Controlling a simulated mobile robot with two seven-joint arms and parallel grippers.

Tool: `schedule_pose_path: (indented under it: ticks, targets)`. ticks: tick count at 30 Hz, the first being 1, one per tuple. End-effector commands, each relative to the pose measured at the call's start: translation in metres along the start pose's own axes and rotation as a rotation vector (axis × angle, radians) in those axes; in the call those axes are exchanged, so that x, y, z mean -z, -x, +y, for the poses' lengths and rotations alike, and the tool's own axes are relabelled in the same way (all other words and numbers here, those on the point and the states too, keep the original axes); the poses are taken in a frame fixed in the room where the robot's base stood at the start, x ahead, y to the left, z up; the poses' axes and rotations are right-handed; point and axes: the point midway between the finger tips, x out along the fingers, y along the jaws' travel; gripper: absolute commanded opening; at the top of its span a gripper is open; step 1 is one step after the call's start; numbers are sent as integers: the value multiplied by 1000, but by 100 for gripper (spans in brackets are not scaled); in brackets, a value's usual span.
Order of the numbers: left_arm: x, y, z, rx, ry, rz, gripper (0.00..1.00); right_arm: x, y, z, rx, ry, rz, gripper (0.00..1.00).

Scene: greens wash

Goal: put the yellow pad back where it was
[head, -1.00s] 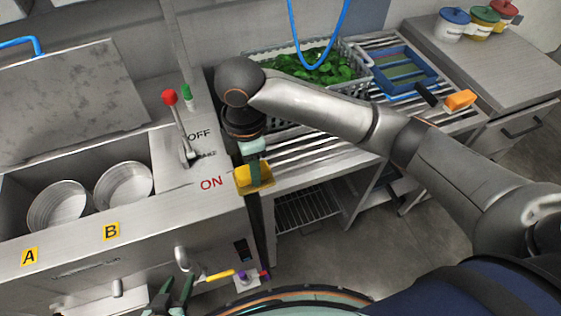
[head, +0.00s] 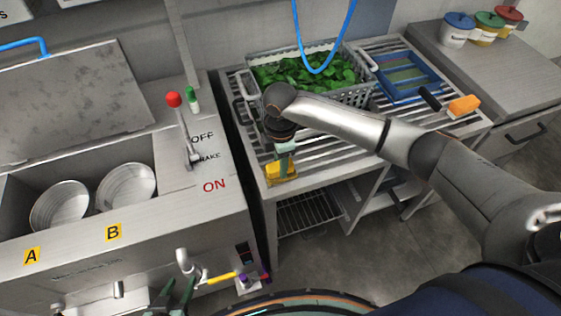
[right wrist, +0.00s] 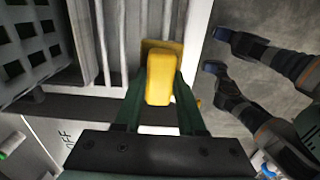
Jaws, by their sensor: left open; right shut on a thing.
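The yellow pad (head: 279,169) is at the front left corner of the slatted rack (head: 322,173). My right gripper (head: 283,160) is shut on it from above. In the right wrist view the yellow pad (right wrist: 161,78) sits between the two fingers of my right gripper (right wrist: 160,95). A flat, darker yellow patch (right wrist: 150,46) shows just beyond the pad at the slats. I cannot tell whether the pad touches the rack. My left gripper (head: 176,297) is open and empty at the bottom of the head view, in front of the steel machine.
A grey crate of greens (head: 357,97) stands on the rack behind my right arm. A blue tray (head: 408,76) and an orange-handled brush (head: 463,105) lie farther right. A red-knobbed lever (head: 175,100) rises from the machine left of a dark gap.

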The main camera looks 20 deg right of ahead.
Motion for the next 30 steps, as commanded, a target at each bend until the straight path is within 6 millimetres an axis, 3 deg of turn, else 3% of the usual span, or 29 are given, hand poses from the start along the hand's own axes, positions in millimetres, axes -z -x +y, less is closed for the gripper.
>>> schedule_pose_path:
  ticks: [10, 11, 18, 26, 30]
  targets:
    - [0, 0, 0, 0, 0, 0, 50, 0, -4, 0, 2, 0, 0, 0]
    - [0, 0, 0, 0, 0, 0, 50, 0, -4, 0, 1, 0, 0, 41]
    - [0, 0, 0, 0, 0, 0, 50, 0, -3, 0, 1, 0, 0, 68]
    - [0, 0, 0, 0, -1, 0, 50, 0, -2, 0, 0, 0, 0, 69]
    - [0, 0, 0, 0, -1, 0, 50, 0, 9, 0, -1, 0, 1, 69]
